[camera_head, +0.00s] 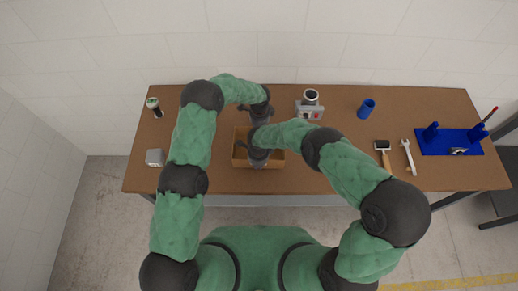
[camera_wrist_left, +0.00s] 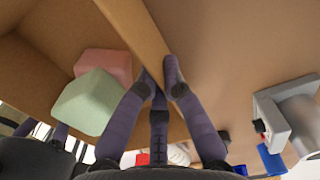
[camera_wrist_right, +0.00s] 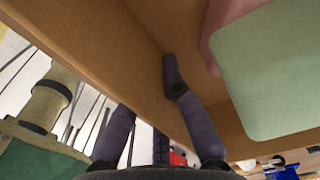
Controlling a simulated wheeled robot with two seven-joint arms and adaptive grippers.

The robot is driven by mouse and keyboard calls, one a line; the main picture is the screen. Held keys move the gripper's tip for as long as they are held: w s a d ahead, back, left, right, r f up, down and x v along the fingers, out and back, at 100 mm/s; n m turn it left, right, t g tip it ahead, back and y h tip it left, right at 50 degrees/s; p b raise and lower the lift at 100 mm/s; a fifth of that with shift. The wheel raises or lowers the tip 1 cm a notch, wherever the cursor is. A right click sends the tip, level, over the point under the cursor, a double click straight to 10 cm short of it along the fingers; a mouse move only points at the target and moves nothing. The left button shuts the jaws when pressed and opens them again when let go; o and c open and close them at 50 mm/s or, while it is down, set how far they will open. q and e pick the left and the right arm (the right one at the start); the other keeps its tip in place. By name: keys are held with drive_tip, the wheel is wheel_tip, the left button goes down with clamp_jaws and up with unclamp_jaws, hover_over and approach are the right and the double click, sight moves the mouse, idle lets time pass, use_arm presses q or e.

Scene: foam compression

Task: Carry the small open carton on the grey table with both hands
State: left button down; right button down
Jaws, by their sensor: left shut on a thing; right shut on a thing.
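The small open carton (camera_head: 238,153) is brown cardboard and is over the brown tabletop (camera_head: 214,104), left of the middle. I cannot tell whether its bottom touches the table. My left gripper (camera_wrist_left: 157,80) is shut on the carton's far wall (camera_wrist_left: 137,32), one finger inside and one outside. My right gripper (camera_wrist_right: 148,85) is shut on the near wall (camera_wrist_right: 115,50) in the same way. Inside the carton lie a pink block (camera_wrist_left: 103,64) and a pale green block (camera_wrist_left: 88,103). My grippers and arms hide much of the carton in the head view.
A grey device (camera_head: 309,109), a blue cup (camera_head: 366,109), a brush-like tool (camera_head: 383,153), a wrench (camera_head: 408,156) and a blue tray (camera_head: 464,148) are to the right. A grey cube (camera_head: 155,157) and a small dark-and-white item (camera_head: 154,106) are at the left. Table between them and the carton looks clear.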

drive_tip(key=shift+r+p, duration=2.05)
drive_tip(key=shift+r, duration=0.2)
